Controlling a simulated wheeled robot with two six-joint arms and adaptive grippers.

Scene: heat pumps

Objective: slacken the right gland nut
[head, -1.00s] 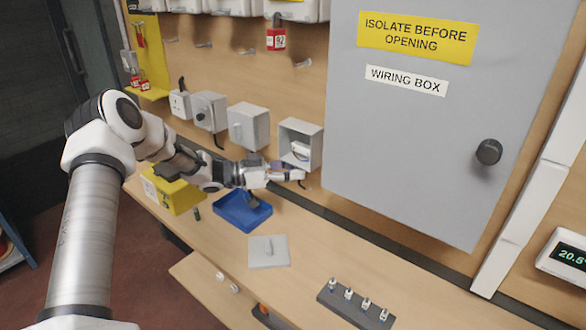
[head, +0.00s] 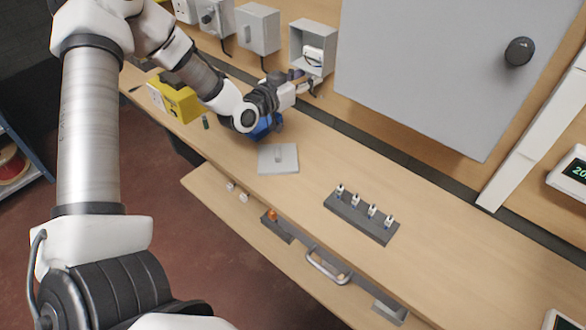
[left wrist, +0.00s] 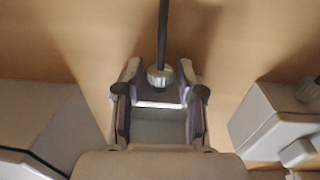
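The open grey box (head: 331,34) hangs on the wooden wall, with a white part inside. My left gripper (head: 312,83) is at its lower edge. In the left wrist view a pale round gland nut (left wrist: 160,78) with a dark cable running from it sits between the two fingertips of my left gripper (left wrist: 160,72). The fingers stand apart, with a visible gap on each side of the nut. The nut is not clear in the head view. My right gripper is not in view.
Closed grey boxes (head: 258,30) hang left of the open one. A blue tray (head: 266,127), a grey cover plate (head: 278,158), a yellow box (head: 176,101) and a dark rack of small fittings (head: 362,217) are on the bench. The big grey cabinet (head: 440,70) stands right of the gripper.

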